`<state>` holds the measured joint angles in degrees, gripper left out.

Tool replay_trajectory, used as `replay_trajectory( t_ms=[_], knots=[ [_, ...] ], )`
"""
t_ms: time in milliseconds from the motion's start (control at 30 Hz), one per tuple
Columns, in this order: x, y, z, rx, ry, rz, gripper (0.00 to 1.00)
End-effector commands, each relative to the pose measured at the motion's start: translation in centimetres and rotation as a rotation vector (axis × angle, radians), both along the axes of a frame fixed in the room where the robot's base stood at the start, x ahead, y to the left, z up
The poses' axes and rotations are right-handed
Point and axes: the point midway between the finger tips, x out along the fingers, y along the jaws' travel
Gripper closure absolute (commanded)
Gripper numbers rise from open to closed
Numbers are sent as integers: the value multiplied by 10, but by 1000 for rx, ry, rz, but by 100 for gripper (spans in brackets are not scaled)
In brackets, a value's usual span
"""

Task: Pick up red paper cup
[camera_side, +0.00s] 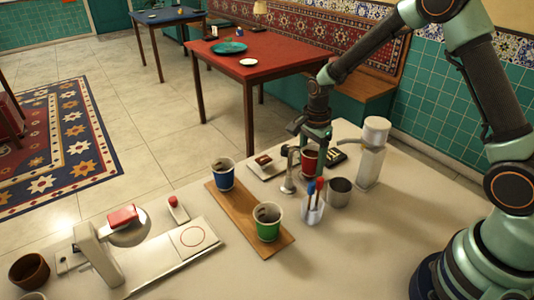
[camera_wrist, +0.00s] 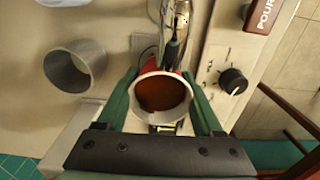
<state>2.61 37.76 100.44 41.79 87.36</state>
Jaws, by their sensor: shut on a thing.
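The red paper cup (camera_side: 309,160) stands upright under the metal spout at the back of the counter in the side view. In the wrist view the red paper cup (camera_wrist: 163,98) has a white rim and brown liquid inside. My gripper (camera_wrist: 165,80) has its green fingers on both sides of the cup, shut on it. In the side view my gripper (camera_side: 317,140) comes down over the cup and partly hides it. I cannot tell whether the cup's base touches the surface below.
A wooden board (camera_side: 237,218) carries a blue cup (camera_side: 223,176) and a green cup (camera_side: 267,225). A metal tumbler (camera_side: 340,191), a holder with red and blue utensils (camera_side: 312,211) and a white dispenser (camera_side: 372,155) stand close by. A black knob (camera_wrist: 233,80) is right of the cup.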

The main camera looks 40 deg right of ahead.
Motion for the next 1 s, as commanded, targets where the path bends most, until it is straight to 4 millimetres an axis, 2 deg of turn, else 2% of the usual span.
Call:
replay_trajectory(
  t_ms=[167, 600, 800, 933, 1000],
  knots=[
    [1, 0, 29, 0, -7, 0, 54],
    [1, 0, 145, 0, -7, 0, 54],
    [1, 0, 177, 0, -4, 0, 54],
    [1, 4, 188, 0, -2, 2, 54],
    [3, 15, 191, 0, 0, 4, 54]
  ],
)
